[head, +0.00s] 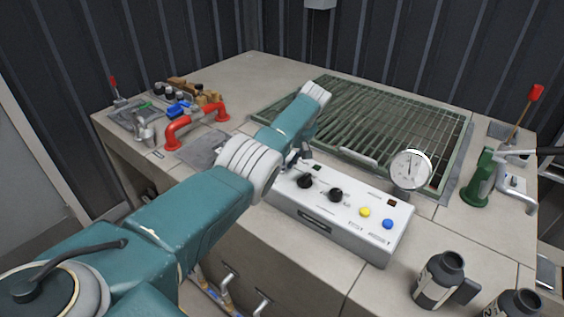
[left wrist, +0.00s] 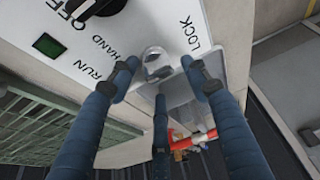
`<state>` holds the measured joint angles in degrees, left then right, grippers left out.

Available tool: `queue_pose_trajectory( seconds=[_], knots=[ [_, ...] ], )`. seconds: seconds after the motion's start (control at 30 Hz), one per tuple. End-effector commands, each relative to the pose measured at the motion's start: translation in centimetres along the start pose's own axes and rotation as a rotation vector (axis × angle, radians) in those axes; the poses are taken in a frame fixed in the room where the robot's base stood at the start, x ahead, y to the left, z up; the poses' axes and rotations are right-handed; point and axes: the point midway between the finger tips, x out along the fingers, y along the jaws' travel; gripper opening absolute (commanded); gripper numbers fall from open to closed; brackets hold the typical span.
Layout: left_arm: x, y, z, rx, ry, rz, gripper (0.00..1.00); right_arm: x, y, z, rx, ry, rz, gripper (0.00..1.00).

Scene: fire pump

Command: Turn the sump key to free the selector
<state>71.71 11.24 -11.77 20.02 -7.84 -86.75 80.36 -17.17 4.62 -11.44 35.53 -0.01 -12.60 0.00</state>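The grey-white control box (head: 330,225) stands on the bench in the head view. The sump key (left wrist: 156,66) is a silver metal piece beside the LOCK lettering in the left wrist view. In the head view my arm hides it. The black selector knob (left wrist: 98,6) is cut by the top edge of the left wrist view, beside OFF, HAND and RUN. My left gripper (left wrist: 158,72) has its blue fingers spread around the key, with visible gaps; contact cannot be told. In the head view it is mostly hidden at the box's left end. My right gripper is not in view.
A green grating (head: 385,115) lies behind the box. A round gauge (head: 411,170) stands at its right rear. Red pipe handle (head: 197,125) is at the left. A green hand pump (head: 484,178) and dark bottles (head: 438,280) are at the right.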

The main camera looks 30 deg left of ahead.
Motion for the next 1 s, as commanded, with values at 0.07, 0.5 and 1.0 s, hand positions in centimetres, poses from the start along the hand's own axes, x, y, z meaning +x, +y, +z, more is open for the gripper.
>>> queue_pose_trajectory(
  seconds=[0.07,0.5,1.0],
  knots=[
    [0.2,-0.1,0.2,0.002,-0.003,-0.004,0.47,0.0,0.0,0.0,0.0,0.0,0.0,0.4],
    [-3.5,0.0,0.3,0.003,-0.006,-0.001,0.47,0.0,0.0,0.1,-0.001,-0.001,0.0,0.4],
    [-11.5,0.0,0.1,0.001,-0.004,-0.004,0.47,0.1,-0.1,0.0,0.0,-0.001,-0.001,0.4]
  ],
)
